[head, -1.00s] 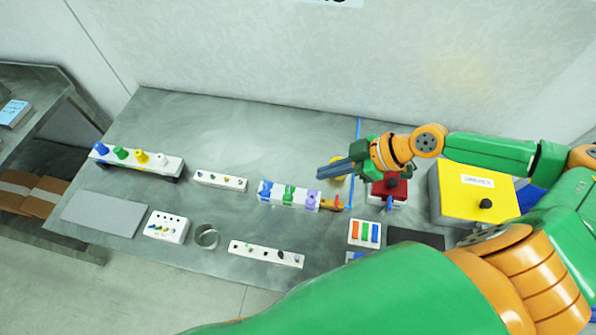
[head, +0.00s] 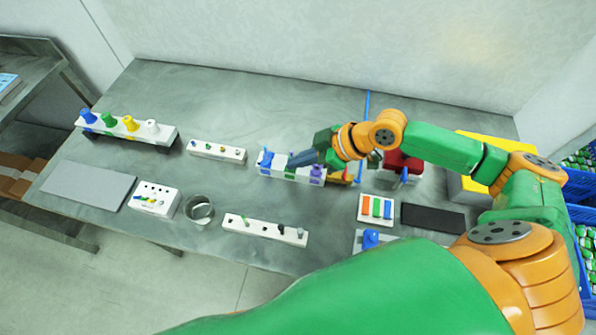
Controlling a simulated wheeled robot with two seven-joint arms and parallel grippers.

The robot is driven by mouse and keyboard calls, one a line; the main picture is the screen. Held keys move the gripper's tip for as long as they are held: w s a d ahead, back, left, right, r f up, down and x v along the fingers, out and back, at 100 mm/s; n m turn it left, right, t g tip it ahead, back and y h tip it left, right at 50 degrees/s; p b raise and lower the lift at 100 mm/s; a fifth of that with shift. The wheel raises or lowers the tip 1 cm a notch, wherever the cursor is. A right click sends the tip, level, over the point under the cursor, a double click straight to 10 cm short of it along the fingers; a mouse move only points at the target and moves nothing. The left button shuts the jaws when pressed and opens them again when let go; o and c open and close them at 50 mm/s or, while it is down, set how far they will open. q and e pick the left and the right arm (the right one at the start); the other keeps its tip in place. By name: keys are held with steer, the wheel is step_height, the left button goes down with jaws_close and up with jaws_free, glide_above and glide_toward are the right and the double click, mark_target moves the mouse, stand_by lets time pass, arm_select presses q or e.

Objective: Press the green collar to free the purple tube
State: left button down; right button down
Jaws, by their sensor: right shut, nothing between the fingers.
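A white block (head: 267,172) lies near the middle of the table. It carries a blue fitting (head: 265,160) at its left, a green collar in its middle and a purple fitting (head: 317,174) at its right; I cannot make out the purple tube apart from this fitting. My right gripper (head: 293,164) comes in from the right, shut and empty, with its fingertips at the middle of the block. The fingers hide most of the green collar, and I cannot tell whether they touch it. My left gripper is not in view.
A red device (head: 405,163) stands further right. A white strip (head: 216,151), a round glass dish (head: 198,210) and a peg strip (head: 265,230) lie around the block. The back of the table is clear.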

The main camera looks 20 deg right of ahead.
steer(key=shift+d+f, duration=0.15)
steer(key=shift+f, duration=0.5)
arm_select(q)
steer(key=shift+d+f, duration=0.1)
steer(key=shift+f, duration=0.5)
arm_select(e)
steer(key=shift+r, duration=0.1)
